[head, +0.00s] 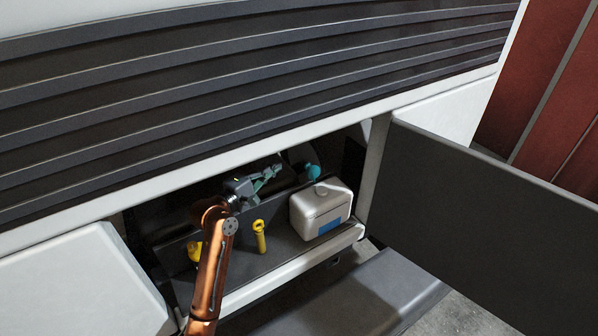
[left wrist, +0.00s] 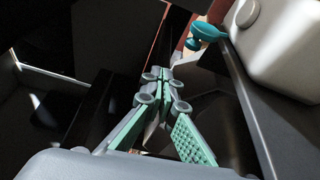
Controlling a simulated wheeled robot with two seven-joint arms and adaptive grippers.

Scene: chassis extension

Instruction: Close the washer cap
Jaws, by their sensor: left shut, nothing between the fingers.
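The teal washer cap (head: 313,172) is at the back of the open compartment, just behind and left of the white box. In the left wrist view the cap (left wrist: 208,31) is at the top, with a wider teal piece above a smaller teal part; I cannot tell how the two join. My left gripper (head: 279,168) reaches into the compartment, left of the cap and apart from it. In the left wrist view its green-padded fingers (left wrist: 164,82) meet at the tips, shut and empty, below and left of the cap. My right gripper is not in view.
A white box (head: 318,207) with a blue label stands on the compartment's shelf, right of my gripper. Two yellow parts, one upright (head: 260,237) and one further left (head: 194,250), are near my arm. An open dark door (head: 490,225) stands at the right.

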